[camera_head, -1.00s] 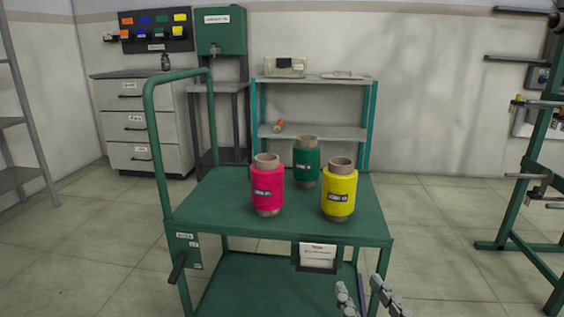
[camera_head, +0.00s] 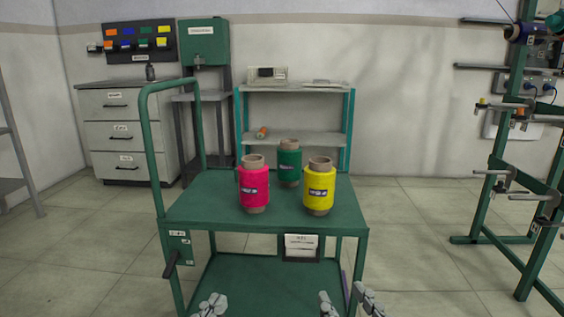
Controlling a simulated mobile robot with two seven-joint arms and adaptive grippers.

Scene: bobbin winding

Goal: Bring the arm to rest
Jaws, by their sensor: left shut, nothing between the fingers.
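My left gripper (camera_head: 211,305) shows at the bottom edge, in front of the cart, with its fingers together and empty. My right gripper (camera_head: 346,301) is at the bottom edge further right, its two fingers apart with nothing seen between them. Only the fingertips of both show; the arms are out of view. Upright on the green cart (camera_head: 200,208) stand a pink bobbin (camera_head: 254,190), a dark green bobbin (camera_head: 289,168) and a yellow bobbin (camera_head: 319,190). Both grippers are apart from the bobbins.
A green frame with pegs (camera_head: 484,175) stands on the right. A shelf (camera_head: 295,138) with a small orange spool (camera_head: 262,132) stands behind the cart. A drawer cabinet (camera_head: 120,135) is at the back left. The floor between cart and frame is clear.

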